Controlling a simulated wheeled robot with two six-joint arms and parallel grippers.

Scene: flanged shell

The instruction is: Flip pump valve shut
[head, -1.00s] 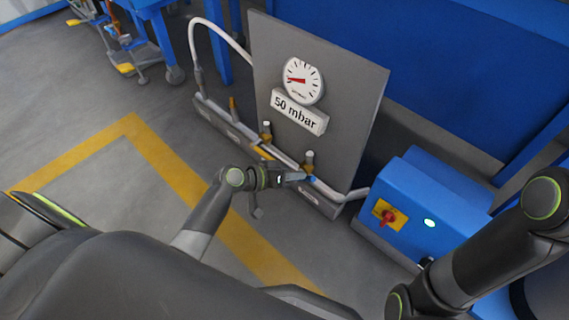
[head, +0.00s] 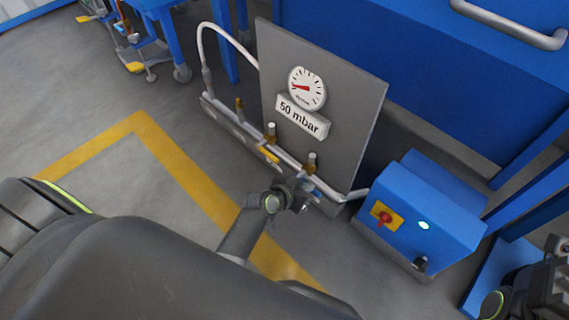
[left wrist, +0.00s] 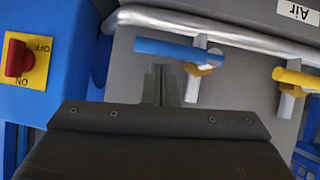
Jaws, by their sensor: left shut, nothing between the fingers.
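A blue valve lever (left wrist: 175,51) lies roughly along the pale pipe (left wrist: 235,34) in the left wrist view. In the head view the blue lever (head: 311,184) shows partly behind my left gripper (head: 303,197). In the left wrist view the left gripper (left wrist: 165,80) is shut and empty, its fingertips just below the blue lever; I cannot tell whether they touch it. A yellow lever (left wrist: 297,79) sits to the right, also roughly along the pipe. Which lever is the pump valve is not labelled readably here. My right gripper's jaws do not show.
A grey panel (head: 345,92) carries a gauge (head: 307,88) and a "50 mbar" sign (head: 302,116). A blue box (head: 430,205) with a red knob (head: 385,217) stands right of the pipe. Open floor lies to the left.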

